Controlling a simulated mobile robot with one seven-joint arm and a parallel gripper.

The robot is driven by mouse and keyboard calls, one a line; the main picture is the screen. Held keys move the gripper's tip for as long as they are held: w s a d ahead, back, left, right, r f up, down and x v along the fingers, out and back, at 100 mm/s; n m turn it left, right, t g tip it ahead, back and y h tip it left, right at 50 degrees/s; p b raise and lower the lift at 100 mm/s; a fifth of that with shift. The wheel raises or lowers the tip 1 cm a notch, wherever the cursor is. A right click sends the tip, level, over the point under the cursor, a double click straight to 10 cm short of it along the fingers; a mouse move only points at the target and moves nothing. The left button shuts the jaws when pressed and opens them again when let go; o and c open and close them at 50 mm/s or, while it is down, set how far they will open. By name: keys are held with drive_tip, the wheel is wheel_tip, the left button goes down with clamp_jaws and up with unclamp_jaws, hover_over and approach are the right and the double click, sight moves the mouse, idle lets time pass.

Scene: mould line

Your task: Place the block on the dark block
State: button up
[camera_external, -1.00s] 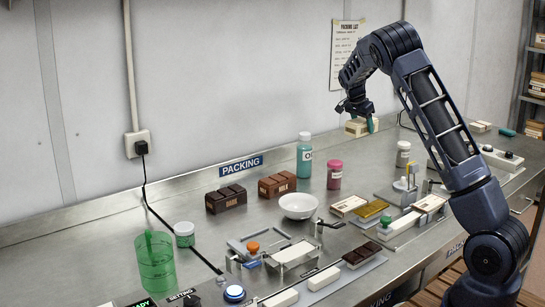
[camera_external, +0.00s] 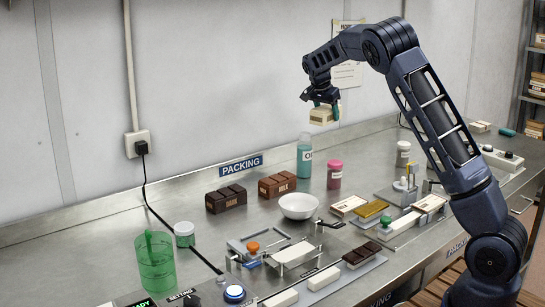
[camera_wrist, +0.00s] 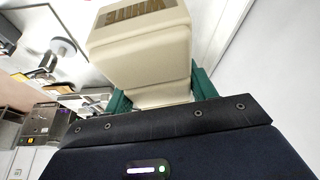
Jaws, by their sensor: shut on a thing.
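A cream block (camera_external: 321,116) is held in my gripper (camera_external: 324,104), raised above the bench near the back wall. In the wrist view the cream block (camera_wrist: 140,45) sits between the green fingertips, with brown lettering that seems to read WHITE. The dark block (camera_external: 226,199), a brown block marked DARK, stands on the bench under the PACKING sign, to the left of and below my gripper. Its top is bare. A similar brown block marked MILK (camera_external: 277,186) stands just right of it.
A teal bottle (camera_external: 304,160), a pink jar (camera_external: 334,175) and a white bowl (camera_external: 298,206) stand right of the brown blocks. A black cable runs along the bench's left.

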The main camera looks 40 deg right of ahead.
drive_tip(key=w+a+r+n+t, duration=0.1)
drive_tip(key=w+a+n, duration=0.1)
drive_tip(key=a, duration=0.9)
drive_tip(key=w+a+r+n, duration=0.1)
drive_tip(key=w+a, duration=0.1)
drive_tip(key=a, duration=0.8)
wheel_tip(320, 180, up, 2)
drive_tip(key=n+t+y, duration=0.1)
drive_tip(key=n, duration=0.3)
hover_over(227, 188)
drive_tip(key=f, duration=1.3)
drive_tip(key=a+f, duration=0.1)
drive_tip(key=f, duration=0.5)
drive_tip(key=shift+s+f, duration=0.25)
drive_tip(key=shift+s, duration=0.1)
drive_tip(key=shift+f, duration=0.1)
drive_tip(key=o, duration=1.4)
